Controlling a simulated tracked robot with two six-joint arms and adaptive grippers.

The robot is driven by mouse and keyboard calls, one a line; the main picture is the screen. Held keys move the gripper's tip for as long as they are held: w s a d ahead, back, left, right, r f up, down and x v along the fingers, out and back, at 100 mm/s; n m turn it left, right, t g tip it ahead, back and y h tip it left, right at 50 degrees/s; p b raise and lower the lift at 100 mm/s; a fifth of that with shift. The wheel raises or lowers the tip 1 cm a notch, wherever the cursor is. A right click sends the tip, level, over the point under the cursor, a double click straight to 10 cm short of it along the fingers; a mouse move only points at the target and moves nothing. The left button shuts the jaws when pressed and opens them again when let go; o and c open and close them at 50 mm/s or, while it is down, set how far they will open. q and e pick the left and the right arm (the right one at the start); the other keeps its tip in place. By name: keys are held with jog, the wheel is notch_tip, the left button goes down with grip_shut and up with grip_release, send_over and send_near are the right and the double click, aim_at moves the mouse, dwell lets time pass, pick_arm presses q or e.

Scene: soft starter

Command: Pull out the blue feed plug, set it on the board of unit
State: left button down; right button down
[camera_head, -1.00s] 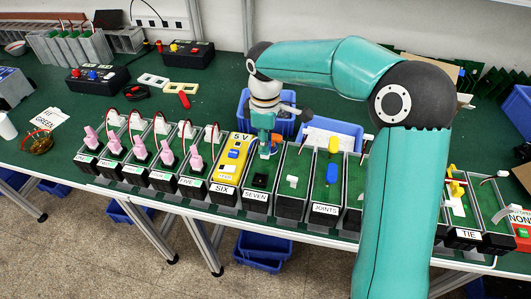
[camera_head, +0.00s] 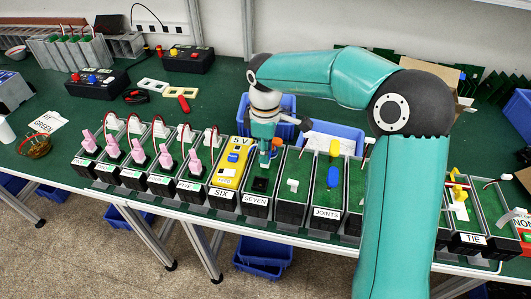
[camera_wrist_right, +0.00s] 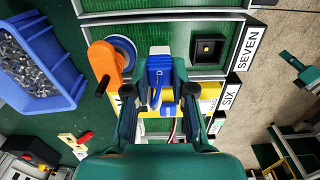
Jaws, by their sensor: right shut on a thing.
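The right gripper (camera_head: 265,161) is low over the back part of unit SEVEN (camera_head: 257,201), next to yellow unit SIX (camera_head: 231,165). In the right wrist view its fingers (camera_wrist_right: 159,92) are closed on the blue feed plug (camera_wrist_right: 158,72), with a pale block just beyond it. I cannot tell whether the plug touches the board. A black square socket (camera_wrist_right: 208,47) on unit SEVEN stands apart from the plug, nearer the label, and looks empty. It also shows in the head view (camera_head: 260,184). The left gripper is not in view.
An orange part (camera_wrist_right: 104,62) with a blue disc is close beside the fingers. A blue bin (camera_wrist_right: 36,62) of small metal parts is behind. Units with pink plugs (camera_head: 138,151) stand left; unit JOINTS (camera_head: 327,213) stands right.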

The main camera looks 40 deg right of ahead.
jog(key=shift+f+b, duration=0.35)
jog(key=shift+f, duration=0.25)
jog(key=c, duration=0.9)
grip_release()
